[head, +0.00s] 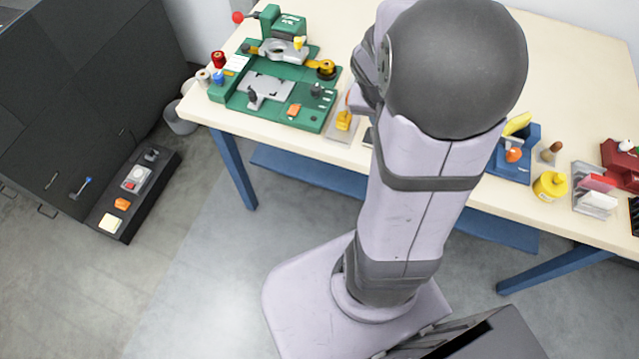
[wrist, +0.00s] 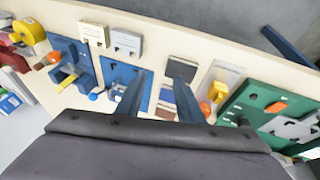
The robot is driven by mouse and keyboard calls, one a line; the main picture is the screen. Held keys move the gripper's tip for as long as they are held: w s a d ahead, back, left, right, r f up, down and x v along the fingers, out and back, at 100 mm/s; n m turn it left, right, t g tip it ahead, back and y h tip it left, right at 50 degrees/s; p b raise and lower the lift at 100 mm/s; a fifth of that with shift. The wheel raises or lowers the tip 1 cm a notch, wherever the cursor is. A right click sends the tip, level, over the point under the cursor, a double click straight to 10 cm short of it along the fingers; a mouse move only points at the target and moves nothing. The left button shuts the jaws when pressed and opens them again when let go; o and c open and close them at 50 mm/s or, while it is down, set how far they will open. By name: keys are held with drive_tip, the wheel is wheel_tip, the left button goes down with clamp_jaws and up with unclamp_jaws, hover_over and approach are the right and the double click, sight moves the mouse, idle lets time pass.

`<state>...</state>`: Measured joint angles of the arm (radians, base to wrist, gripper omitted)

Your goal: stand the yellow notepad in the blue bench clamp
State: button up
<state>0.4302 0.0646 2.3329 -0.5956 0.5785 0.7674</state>
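The blue bench clamp (head: 522,168) stands on the right part of the table in the head view, with an orange knob. It also shows at the left of the wrist view (wrist: 84,62). A slanted yellow piece (head: 517,124), likely the notepad, shows at the clamp's far side, and a yellow strip (wrist: 68,81) shows there in the wrist view. I cannot tell whether it is in the jaws or only beside them. My gripper (wrist: 158,76) has its fingers apart with nothing clearly between them, over the table and away from the clamp. In the head view my arm hides it.
A green fixture board (head: 262,108) with small tools fills the table's left part. A yellow round container (head: 551,185), a clear rack (head: 594,203) and a red device (head: 622,165) stand right of the clamp. The far table middle looks clear.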

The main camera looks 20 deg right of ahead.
drive_tip(key=s+a+f+n+y, duration=0.1)
drive_tip(key=s+a+n+y, duration=0.1)
drive_tip(key=a, duration=0.8)
drive_tip(key=s+a+f+n+g+y, duration=0.1)
drive_tip(key=s+a+n, duration=0.3)
drive_tip(key=a, duration=0.7)
drive_tip(key=shift+a+n+y, duration=0.15)
drive_tip(key=shift+n+y, duration=0.55)
drive_tip(key=shift+n, duration=0.4)
drive_tip(key=shift+o, duration=0.7)
